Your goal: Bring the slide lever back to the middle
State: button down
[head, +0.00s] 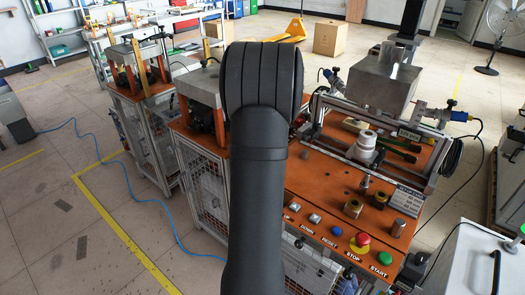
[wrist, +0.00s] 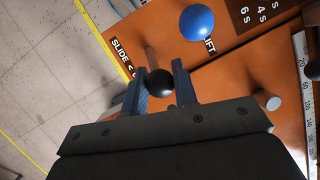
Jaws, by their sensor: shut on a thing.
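My gripper (wrist: 160,88) shows in the wrist view, with its two dark fingers on either side of a round black knob. The knob is the end of the slide lever (wrist: 159,82), and the fingers are shut on it. A brownish lever stem shows just beyond the knob, next to the printed word SLIDE on the orange panel. In the head view my own dark arm covers the left part of the panel, so the slide lever and the gripper are hidden there.
A blue ball knob (wrist: 197,22) stands close by, next to the LIFT label. A grey metal post (wrist: 268,100) stands to the right. In the head view the orange panel carries several buttons, including a red stop button (head: 363,239) and a green start button (head: 384,258).

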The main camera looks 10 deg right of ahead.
jog(key=shift+w+a+r+g+h, duration=0.35)
jog(key=shift+w+a+g+h, duration=0.25)
jog(key=shift+g+h, duration=0.3)
jog(key=shift+w+a+r+g+h, duration=0.1)
jog(key=shift+w+a+g+h, duration=0.45)
jog(key=shift+g+h, duration=0.4)
jog(key=c, duration=1.2)
grip_release()
jog(key=v, duration=1.7)
jog(key=shift+w+a+r, duration=0.15)
jog(key=shift+w+r, duration=0.05)
